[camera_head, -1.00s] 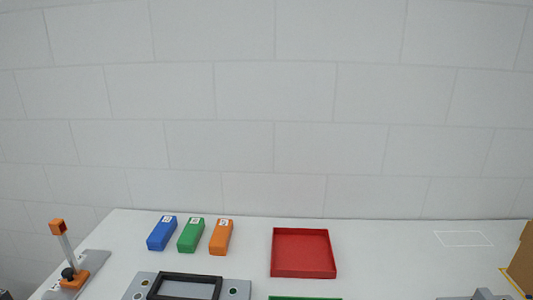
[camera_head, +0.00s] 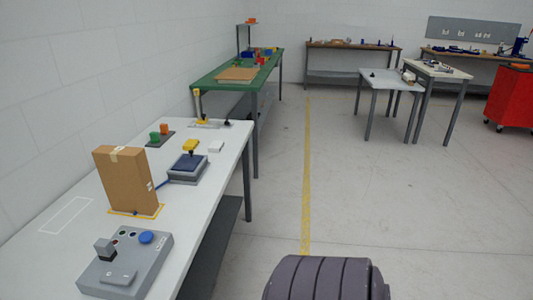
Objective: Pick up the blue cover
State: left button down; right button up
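The blue cover is not seen in the head view at this moment. Only the earlier frame shows a blue block, beside a green and an orange one. Neither of my grippers shows in the head view.
A white table (camera_head: 55,250) on the left bears a grey box with a blue button (camera_head: 146,237), a cardboard box (camera_head: 127,182), a blue-topped grey device (camera_head: 187,166) and small yellow parts. A green table (camera_head: 225,85) stands beyond. The floor (camera_head: 400,210) at right is open up to a red cabinet (camera_head: 510,98).

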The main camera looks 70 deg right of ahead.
aim_at(188, 162)
jog(key=z, duration=1.7)
jog(key=u, duration=0.3)
jog(key=i+l+u, duration=0.15)
jog(key=u, duration=0.25)
jog(key=i+l+u, duration=0.1)
jog(key=u, duration=0.25)
jog(key=i+l+u, duration=0.1)
jog(key=l+u, duration=0.3)
